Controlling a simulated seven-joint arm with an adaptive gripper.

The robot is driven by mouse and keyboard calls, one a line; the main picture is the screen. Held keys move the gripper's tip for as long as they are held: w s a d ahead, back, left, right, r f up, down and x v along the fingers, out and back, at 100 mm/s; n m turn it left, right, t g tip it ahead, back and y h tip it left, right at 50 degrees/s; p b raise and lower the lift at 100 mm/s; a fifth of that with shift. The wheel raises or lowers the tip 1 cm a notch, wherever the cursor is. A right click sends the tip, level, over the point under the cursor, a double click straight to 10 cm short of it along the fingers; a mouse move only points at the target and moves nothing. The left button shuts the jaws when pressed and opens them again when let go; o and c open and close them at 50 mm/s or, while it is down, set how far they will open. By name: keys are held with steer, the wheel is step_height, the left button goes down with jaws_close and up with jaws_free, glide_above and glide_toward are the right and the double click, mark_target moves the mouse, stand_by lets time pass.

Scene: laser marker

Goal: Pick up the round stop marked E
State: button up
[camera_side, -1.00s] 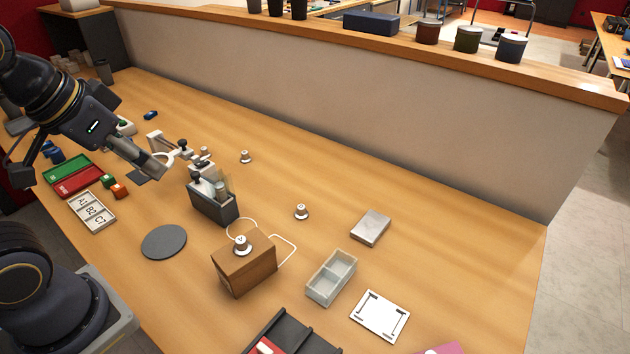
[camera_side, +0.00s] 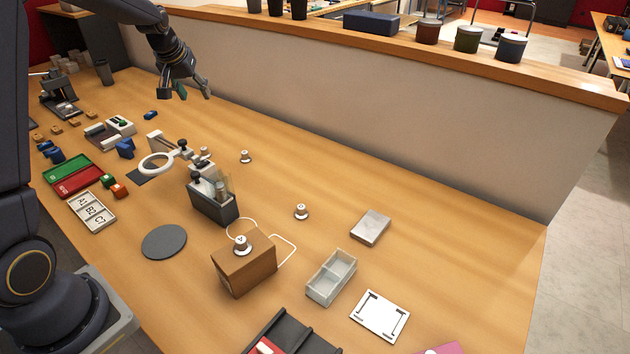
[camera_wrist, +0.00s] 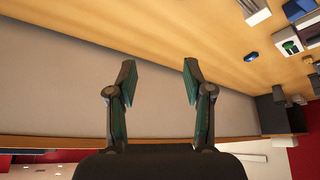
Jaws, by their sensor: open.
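Several small round stops with brown bodies and pale lettered tops show in the side view. One stop (camera_side: 245,157) stands on the table near the back wall, one stop (camera_side: 301,212) stands nearer the middle, and one stop (camera_side: 241,243) sits on top of a brown box (camera_side: 248,270). Their letters are too small to read surely, so I cannot tell which is E. My gripper (camera_side: 184,92) is open and empty, high in front of the partition, to the left of and above the stops. In the wrist view my gripper (camera_wrist: 160,68) has its fingers apart, with no stop visible.
A ring magnifier (camera_side: 156,163) and a dark holder (camera_side: 213,206) stand left of the stops. A metal block (camera_side: 370,227), a divided tray (camera_side: 331,290) and a white plate (camera_side: 380,316) lie to the right. The partition (camera_side: 400,130) rises behind.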

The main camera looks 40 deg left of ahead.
steer(key=g, duration=0.1)
glide_toward(203, 149)
steer(key=f, duration=0.2)
steer(key=w+a+f, duration=0.1)
steer(key=shift+w+n, duration=0.1)
steer(key=shift+n, duration=0.3)
steer(key=x, duration=0.5)
steer(key=shift+w+f, duration=0.15)
steer(key=shift+f, duration=0.2)
jaws_close()
